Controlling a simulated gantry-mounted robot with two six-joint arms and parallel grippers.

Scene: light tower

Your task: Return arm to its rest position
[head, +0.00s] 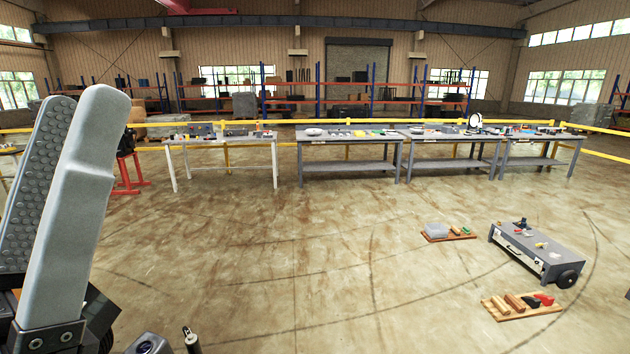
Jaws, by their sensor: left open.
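My left gripper (75,190) fills the left edge of the head view, with its two grey fingers pointing up. One finger shows a studded inner pad and the other is smooth. The fingers look apart, and nothing shows between them. The gripper is close to the camera and far from the tables and the floor items. My right gripper does not show. No light tower can be made out for certain.
A wheeled grey cart (535,250) with small parts on top stands at the right. A wooden board (520,311) with blocks and a board (450,237) with a clear bin lie near it. Workbenches (348,167) line the back before yellow rails. The middle floor is clear.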

